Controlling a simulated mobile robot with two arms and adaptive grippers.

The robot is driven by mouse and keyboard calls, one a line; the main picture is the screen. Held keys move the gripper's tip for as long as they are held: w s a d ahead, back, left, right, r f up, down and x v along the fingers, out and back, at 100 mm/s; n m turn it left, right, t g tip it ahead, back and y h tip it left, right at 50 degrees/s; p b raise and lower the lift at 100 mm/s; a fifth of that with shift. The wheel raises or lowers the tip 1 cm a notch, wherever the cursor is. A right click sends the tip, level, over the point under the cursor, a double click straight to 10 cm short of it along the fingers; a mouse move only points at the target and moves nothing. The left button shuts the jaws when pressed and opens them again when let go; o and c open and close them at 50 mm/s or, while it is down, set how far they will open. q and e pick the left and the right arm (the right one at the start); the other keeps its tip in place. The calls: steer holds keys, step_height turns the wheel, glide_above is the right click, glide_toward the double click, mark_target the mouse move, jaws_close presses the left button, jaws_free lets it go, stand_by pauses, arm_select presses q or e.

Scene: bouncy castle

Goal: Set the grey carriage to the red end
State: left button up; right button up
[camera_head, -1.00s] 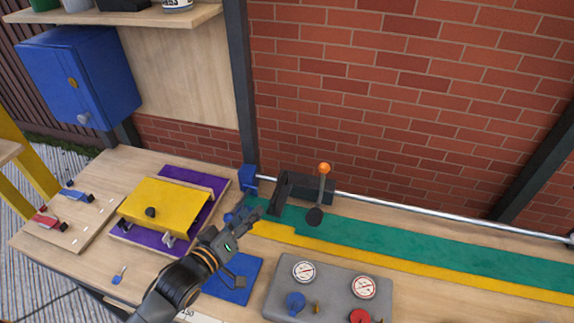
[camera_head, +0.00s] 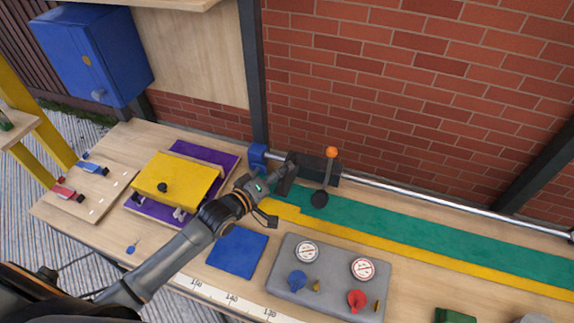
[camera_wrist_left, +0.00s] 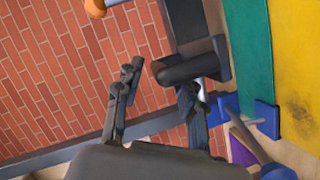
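The dark grey carriage (camera_head: 324,170) sits on the metal rail (camera_head: 420,192) at the back of the bench, close to the blue end block (camera_head: 257,157). My left gripper (camera_head: 277,180) is at the carriage's left side. In the left wrist view, my gripper's fingers (camera_wrist_left: 160,82) are apart, and a dark cylindrical handle (camera_wrist_left: 184,68) of the carriage lies by the fingertips; contact cannot be told. No red end shows; the rail's right end is cut off. My right gripper is not in view.
Green (camera_head: 430,225) and yellow (camera_head: 400,257) strips run along the bench below the rail. A grey panel (camera_head: 330,277) with dials and knobs, a blue square (camera_head: 237,251) and a yellow box (camera_head: 177,181) stand nearer. A brick wall (camera_head: 420,90) rises behind.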

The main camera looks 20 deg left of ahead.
arm_select(q)
steer(key=shift+x, duration=1.45)
jaws_close()
